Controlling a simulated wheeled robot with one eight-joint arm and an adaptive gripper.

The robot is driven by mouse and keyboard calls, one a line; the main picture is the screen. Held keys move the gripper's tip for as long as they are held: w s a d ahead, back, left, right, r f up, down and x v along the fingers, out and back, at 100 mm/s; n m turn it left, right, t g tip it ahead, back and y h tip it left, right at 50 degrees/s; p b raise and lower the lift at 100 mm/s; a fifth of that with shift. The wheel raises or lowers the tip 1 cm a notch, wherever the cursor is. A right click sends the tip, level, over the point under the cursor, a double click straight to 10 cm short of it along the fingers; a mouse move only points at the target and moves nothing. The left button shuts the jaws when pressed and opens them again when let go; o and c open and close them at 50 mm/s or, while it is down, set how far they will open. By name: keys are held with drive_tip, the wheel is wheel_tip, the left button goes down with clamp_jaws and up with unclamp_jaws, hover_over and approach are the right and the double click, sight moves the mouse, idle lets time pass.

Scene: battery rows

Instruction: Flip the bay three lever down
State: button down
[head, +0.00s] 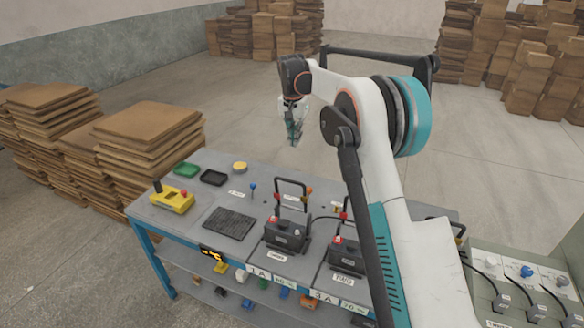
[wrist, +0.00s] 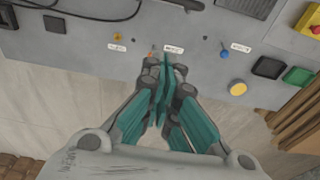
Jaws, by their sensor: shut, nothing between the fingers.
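Small levers with coloured knobs stand along the far part of the grey bench (head: 190,222). One has a blue knob (head: 253,187), which also shows in the wrist view (wrist: 223,53). Another has an orange knob (head: 309,190), seen in the wrist view (wrist: 152,52) beside my fingertips. A yellow-orange knob (wrist: 117,36) lies further left there. White labels sit near them, too small to read, so I cannot tell which lever is bay three. My gripper (head: 294,142) is shut and empty, pointing down above the bench's far side; in the wrist view its fingertips (wrist: 166,60) meet near the middle label.
Black batteries (head: 287,236) with upright handles stand on the bench front. Cardboard stacks (head: 150,140) stand beside the bench. A control box (head: 530,270) is at right.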

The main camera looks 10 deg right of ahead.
wheel_tip(320, 180, down, 11)
drive_tip(key=s+a+b, duration=0.1)
drive_tip(key=s, duration=0.1)
drive_tip(key=shift+a+f, duration=0.2)
idle(0.4)
